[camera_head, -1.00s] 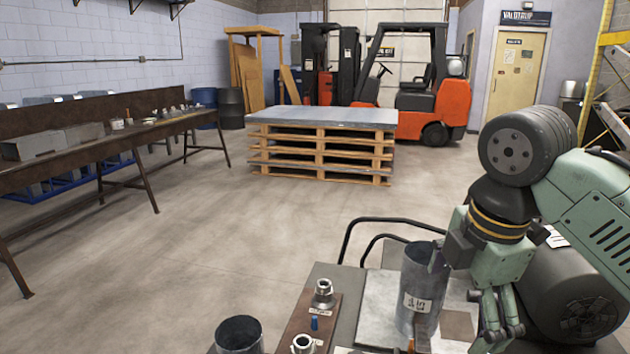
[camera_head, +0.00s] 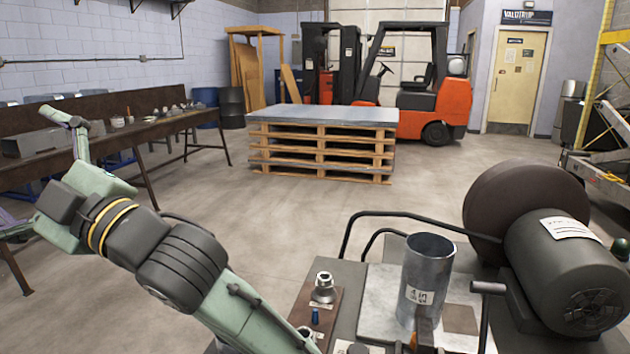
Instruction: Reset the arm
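My gripper (camera_head: 28,165) is at the left of the head view, in front of the long workbench. Its two purple-tipped fingers are spread wide apart, with nothing seen between them; part of the lower finger is at the picture's edge. My arm reaches from the bottom of the view up and to the left. A grey metal duct cylinder (camera_head: 425,280) with a white label stands upright on the machine's pale plate, well apart from my gripper.
The machine has a dark motor (camera_head: 565,265) at right and a black rail (camera_head: 400,217) behind the cylinder. Metal fittings (camera_head: 323,287) sit on a brown board. The workbench (camera_head: 140,135) runs along the left. Stacked pallets (camera_head: 320,150) and a forklift (camera_head: 435,105) stand behind open floor.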

